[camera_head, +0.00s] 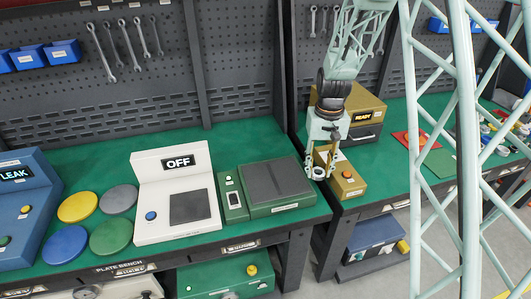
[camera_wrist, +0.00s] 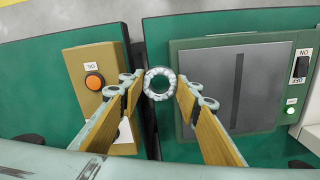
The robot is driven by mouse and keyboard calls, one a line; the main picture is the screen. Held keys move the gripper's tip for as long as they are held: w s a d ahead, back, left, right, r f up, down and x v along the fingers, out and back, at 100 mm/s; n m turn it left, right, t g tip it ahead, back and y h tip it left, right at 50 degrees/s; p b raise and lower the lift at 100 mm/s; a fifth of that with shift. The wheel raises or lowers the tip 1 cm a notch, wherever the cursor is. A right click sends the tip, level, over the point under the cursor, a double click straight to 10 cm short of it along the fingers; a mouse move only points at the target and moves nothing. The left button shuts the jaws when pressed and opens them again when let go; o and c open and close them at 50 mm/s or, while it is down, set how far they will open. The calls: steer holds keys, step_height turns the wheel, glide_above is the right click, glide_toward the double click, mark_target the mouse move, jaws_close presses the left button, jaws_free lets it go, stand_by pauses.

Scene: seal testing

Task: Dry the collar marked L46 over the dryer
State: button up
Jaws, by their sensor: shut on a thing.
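My gripper (camera_wrist: 159,88) is shut on a pale, ring-shaped collar (camera_wrist: 160,83), held between its two fingertips. No L46 marking is legible on it. In the head view my gripper (camera_head: 322,170) points down, holding the collar above the seam between the two benches. To its left is a green unit (camera_head: 290,205) with a dark slotted plate; the wrist view shows its ON/OFF switch (camera_wrist: 302,66) and a lit green light. I cannot tell by label which unit is the dryer.
A tan box (camera_head: 350,188) with an orange button is just right of my gripper. A tan unit reading READY (camera_head: 366,106) stands behind it. A white unit reading OFF (camera_head: 185,215), coloured discs (camera_head: 78,207) and a blue LEAK unit (camera_head: 35,225) are left.

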stand_by(0.4)
steer(key=a+r+n+p, duration=0.3)
steer(key=a+n+p, duration=0.2)
steer(key=a, duration=0.5)
steer(key=a+r+n+p, duration=0.4)
steer(key=a+n, duration=0.4)
steer(key=a, duration=0.3)
steer(key=shift+w+r+p, duration=0.2)
steer(key=shift+w+p, duration=0.05)
steer(key=shift+p, duration=0.4)
steer(key=shift+d+f, duration=0.1)
steer(key=shift+f, duration=0.05)
steer(key=shift+f+b, duration=1.6)
steer(key=shift+f, duration=2.1)
steer(key=shift+w+d+b, duration=0.15)
steer(key=shift+w+d, duration=0.15)
steer(key=shift+d, duration=0.95)
steer(key=shift+w+d+b, duration=0.15)
steer(key=shift+w+d, duration=0.2)
steer(key=shift+d, duration=0.9)
steer(key=shift+w+d+b, duration=0.15)
steer(key=shift+w+d, duration=0.15)
steer(key=shift+d, duration=0.95)
